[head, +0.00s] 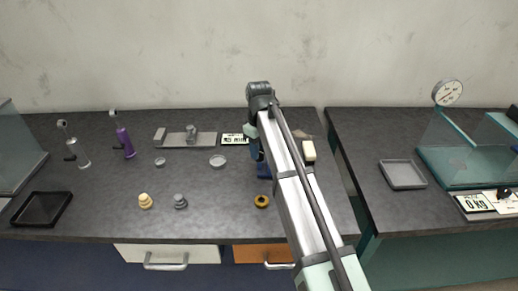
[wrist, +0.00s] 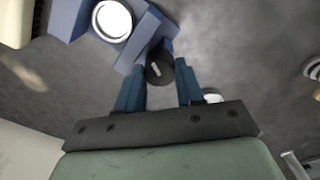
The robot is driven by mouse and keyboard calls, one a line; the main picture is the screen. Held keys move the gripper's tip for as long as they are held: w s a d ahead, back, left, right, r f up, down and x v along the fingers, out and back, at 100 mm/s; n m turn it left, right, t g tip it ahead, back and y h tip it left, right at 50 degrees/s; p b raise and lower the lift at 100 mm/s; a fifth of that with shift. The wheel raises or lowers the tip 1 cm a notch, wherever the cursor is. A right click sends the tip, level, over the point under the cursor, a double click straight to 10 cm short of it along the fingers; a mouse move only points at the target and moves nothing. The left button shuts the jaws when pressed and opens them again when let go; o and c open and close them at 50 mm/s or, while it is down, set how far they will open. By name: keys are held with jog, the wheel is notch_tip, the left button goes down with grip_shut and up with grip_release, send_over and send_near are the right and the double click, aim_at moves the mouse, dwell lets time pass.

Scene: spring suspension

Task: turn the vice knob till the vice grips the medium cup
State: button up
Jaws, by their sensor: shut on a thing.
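The blue vice (wrist: 148,40) is at the top of the wrist view, and a small part of it shows beside my arm in the head view (head: 263,171). A cup with a round white opening and a metallic rim (wrist: 112,20) stands between the vice's two blue jaws. I cannot tell whether both jaws press on it. The dark round vice knob (wrist: 160,68) has a light mark on it. My gripper (wrist: 161,66) is shut on the knob, with a blue finger on either side. In the head view my arm hides the knob and most of the vice.
A cream block (head: 309,151) is to the right of my arm. A sign (head: 235,139) and a small round dish (head: 217,161) are to the left. A gap separates the right counter (head: 385,215).

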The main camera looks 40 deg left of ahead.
jog(key=shift+m, duration=2)
jog(key=o, duration=1)
jog(key=shift+o, duration=0.2)
notch_tip(320, 180, up, 14)
jog(key=shift+f, duration=0.1)
